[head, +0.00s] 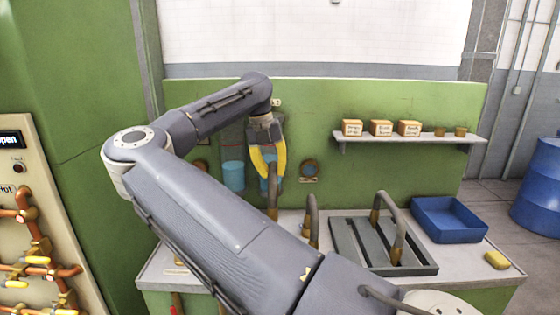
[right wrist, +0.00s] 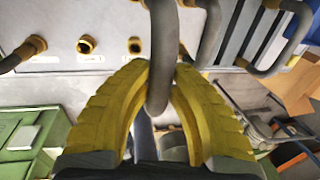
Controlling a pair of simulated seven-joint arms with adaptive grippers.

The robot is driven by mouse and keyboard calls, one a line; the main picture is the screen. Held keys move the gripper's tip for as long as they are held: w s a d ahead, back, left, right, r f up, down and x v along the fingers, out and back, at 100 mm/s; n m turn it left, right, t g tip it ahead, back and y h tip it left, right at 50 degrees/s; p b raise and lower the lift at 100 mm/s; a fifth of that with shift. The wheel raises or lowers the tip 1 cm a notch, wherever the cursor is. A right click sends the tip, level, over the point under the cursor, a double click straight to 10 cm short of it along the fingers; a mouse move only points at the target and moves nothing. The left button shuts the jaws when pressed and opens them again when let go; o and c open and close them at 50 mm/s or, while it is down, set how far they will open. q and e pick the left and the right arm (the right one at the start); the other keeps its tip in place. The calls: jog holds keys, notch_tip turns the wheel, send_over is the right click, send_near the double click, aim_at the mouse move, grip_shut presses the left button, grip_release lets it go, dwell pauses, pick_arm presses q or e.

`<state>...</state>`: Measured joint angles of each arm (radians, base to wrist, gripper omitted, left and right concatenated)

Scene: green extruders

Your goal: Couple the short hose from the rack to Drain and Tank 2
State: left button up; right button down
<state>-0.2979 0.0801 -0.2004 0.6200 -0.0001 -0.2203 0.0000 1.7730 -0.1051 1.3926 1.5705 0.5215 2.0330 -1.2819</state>
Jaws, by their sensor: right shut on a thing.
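My right gripper (head: 268,172) has yellow fingers and hangs above the left part of the worktop. In the right wrist view its fingers (right wrist: 160,85) close around a grey hose (right wrist: 162,45). In the head view a grey hose with a brass-coloured end (head: 272,200) hangs just below the fingers. Another grey hose (head: 313,215) rises from the worktop to its right, partly hidden by my arm. A bent hose (head: 396,215) stands on the grey slotted rack (head: 425,268). Brass ports (right wrist: 87,45) line the worktop in the right wrist view; their labels are unreadable. My left gripper is not shown.
A blue bin (head: 450,220) and a yellow sponge (head: 497,259) are on the worktop's right. A shelf (head: 410,139) with small boxes is on the green back panel (head: 340,100). A pipe panel (head: 60,200) is at far left. My right arm hides much of the worktop.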

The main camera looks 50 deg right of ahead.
notch_tip(320, 180, down, 7)
jog(key=w, duration=0.1)
jog(key=shift+w+a, duration=0.25)
jog(key=shift+a, duration=0.15)
dwell(0.5)
jog(key=shift+f, duration=2.3)
dwell(1.3)
jog(key=c, duration=1.2)
grip_release()
